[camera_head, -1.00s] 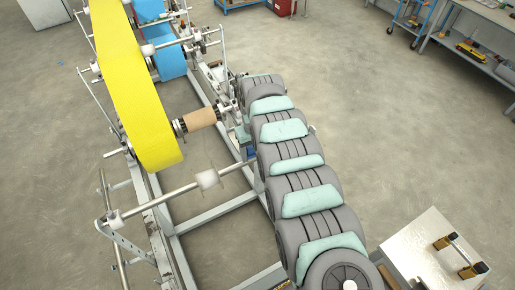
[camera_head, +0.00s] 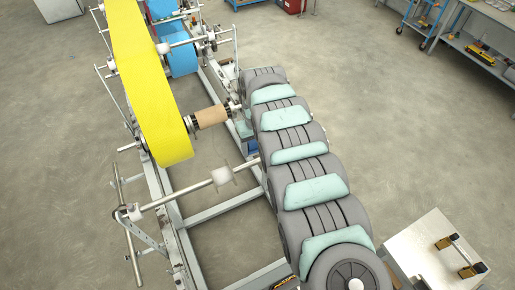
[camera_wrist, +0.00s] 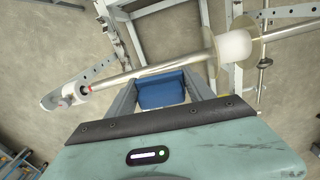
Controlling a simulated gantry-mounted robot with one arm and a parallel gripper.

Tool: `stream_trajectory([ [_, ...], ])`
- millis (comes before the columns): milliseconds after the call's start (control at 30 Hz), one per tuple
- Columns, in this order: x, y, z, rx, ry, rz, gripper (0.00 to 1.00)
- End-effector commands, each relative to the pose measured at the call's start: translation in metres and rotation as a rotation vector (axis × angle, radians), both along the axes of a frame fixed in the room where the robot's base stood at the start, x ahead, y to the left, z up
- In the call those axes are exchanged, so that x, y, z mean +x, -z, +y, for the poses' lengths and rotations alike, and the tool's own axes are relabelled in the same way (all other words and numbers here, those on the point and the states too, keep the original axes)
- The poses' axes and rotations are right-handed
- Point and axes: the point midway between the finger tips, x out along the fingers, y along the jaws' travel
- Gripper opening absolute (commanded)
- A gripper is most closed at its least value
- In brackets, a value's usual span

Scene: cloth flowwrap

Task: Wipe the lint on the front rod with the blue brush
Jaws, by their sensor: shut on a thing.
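The front rod (camera_head: 180,197) is a bare metal bar with a white collar (camera_head: 222,176), running from a bracket at the lower left toward my arm. It also crosses the wrist view (camera_wrist: 150,70), where the collar (camera_wrist: 232,46) is at right. My gripper (camera_wrist: 163,92) is shut on the blue brush (camera_wrist: 160,90), held between its two grey fingers. In the wrist view the brush appears just below the rod; I cannot tell whether they touch. In the head view my arm largely hides the gripper. I cannot make out lint on the rod.
A wide yellow web (camera_head: 150,90) and a cardboard core (camera_head: 211,116) sit on the machine behind the rod. A grey frame rail (camera_head: 222,208) runs below the rod. A pale table (camera_head: 432,245) stands at lower right.

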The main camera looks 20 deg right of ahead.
Motion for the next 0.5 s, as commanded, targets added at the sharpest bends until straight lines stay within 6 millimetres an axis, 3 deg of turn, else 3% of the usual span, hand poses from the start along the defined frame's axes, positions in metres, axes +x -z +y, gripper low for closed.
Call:
stream_trajectory([
  [200, 0.0, -0.022, 0.003, 0.0, -0.004, 0.001, 0.0],
  [500, 0.0, -0.027, 0.005, 0.001, -0.006, 0.002, 0.0],
])
